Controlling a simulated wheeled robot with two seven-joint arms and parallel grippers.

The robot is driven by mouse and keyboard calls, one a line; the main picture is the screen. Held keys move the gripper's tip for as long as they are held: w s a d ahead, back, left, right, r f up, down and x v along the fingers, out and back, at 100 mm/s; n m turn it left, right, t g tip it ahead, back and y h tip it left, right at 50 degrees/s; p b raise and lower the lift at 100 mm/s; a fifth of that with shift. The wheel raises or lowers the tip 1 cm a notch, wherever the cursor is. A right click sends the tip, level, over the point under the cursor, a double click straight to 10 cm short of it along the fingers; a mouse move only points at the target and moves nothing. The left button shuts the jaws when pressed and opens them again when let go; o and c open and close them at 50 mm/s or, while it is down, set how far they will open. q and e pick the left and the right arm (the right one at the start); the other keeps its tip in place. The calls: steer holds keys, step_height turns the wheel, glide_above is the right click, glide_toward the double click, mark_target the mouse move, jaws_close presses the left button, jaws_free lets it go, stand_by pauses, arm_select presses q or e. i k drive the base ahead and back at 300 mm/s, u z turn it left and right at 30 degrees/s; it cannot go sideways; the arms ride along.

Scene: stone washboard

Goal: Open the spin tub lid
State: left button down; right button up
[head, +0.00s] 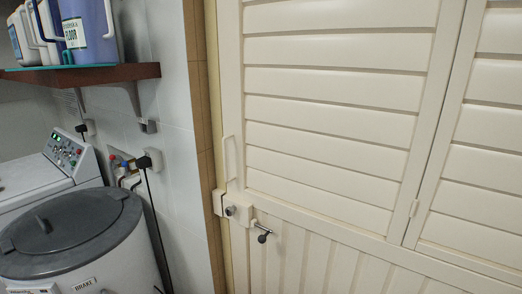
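The spin tub lid (88,232) is a round dark grey lid with a raised handle bar (42,225). It lies on top of the white spin tub (130,270) at the lower left of the head view, and it looks shut. The tub's lower part is cut off by the frame's bottom edge, and a label reading "BRAKE" (84,284) shows on it. Neither of my grippers is in the head view, so their places relative to the lid cannot be told.
A white washer with a control panel (66,152) stands behind the tub. A wooden shelf (90,77) with jugs (88,35) hangs above. Taps and a plug (150,160) sit on the tiled wall. A cream louvred door (340,120) with a latch (234,210) fills the right.

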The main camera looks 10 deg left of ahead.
mark_target(64, 223)
steer(key=u, duration=3.15)
steer(key=i, duration=4.15)
steer(key=z, duration=3.5)
